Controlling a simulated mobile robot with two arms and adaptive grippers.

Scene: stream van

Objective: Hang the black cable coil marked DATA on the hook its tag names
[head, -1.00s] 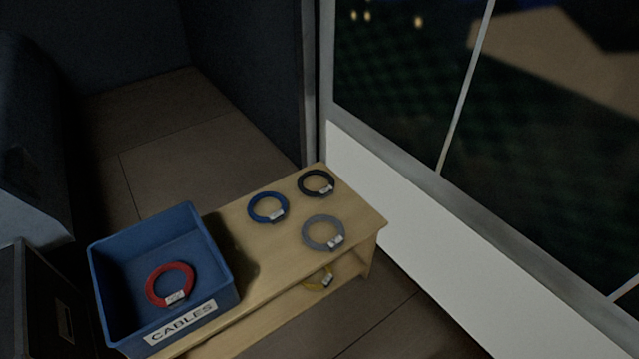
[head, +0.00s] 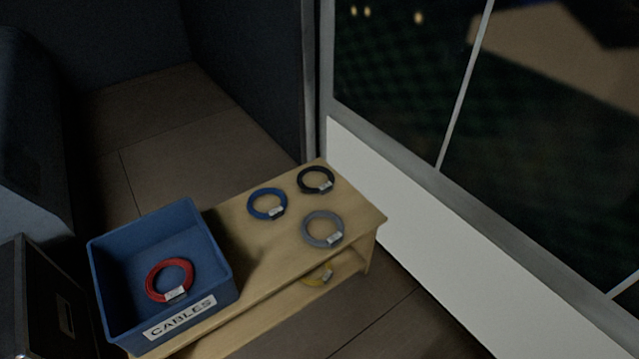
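A black cable coil (head: 303,184) with a small white tag lies flat on the wooden bench (head: 240,245), near its far right corner. The writing on its tag is too small to read. A blue coil (head: 254,212) lies to its left and a grey coil (head: 306,233) lies nearer, both with white tags. No hook shows in this view. Neither of my grippers is in view.
A blue bin (head: 222,262) labelled CABLES stands on the bench's left end with a red coil (head: 152,280) inside. A dark case (head: 40,310) stands at the lower left. A white panel and window are at right.

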